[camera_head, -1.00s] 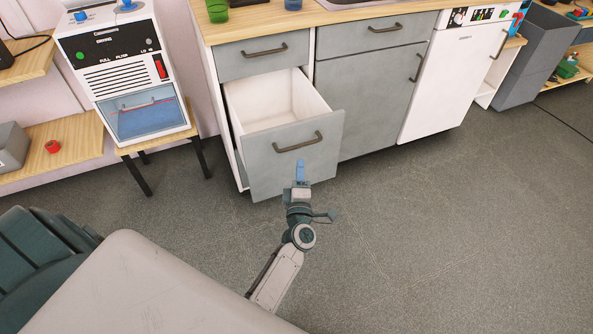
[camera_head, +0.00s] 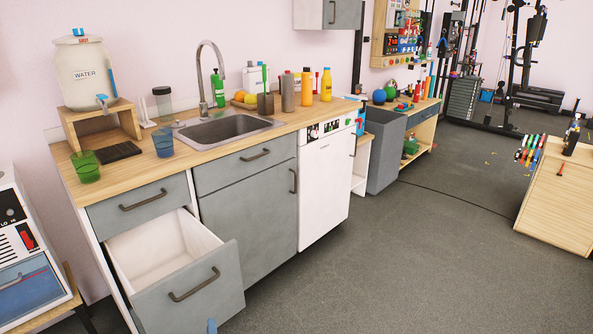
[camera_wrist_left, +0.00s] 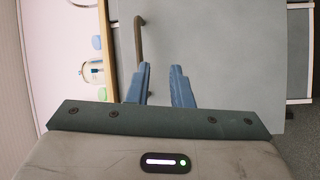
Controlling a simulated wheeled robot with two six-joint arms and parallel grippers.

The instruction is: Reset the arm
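My left gripper (camera_head: 212,326) shows only as a blue fingertip at the bottom edge of the head view, in front of the open drawer. In the left wrist view, the two blue fingers of my left gripper (camera_wrist_left: 161,67) are apart with nothing between them. The grey drawer front (camera_head: 190,297) fills much of the wrist view, and its dark handle (camera_wrist_left: 139,42) lies ahead, beside the fingers and not held. The drawer is pulled out and its white inside (camera_head: 160,255) looks empty. My right gripper is not in view.
A wooden counter (camera_head: 130,178) carries green and blue cups, a sink (camera_head: 228,128) and bottles. A white dishwasher (camera_head: 325,190) and a grey bin (camera_head: 385,152) stand farther right. The floor (camera_head: 400,270) at right is clear up to a wooden cabinet (camera_head: 555,205).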

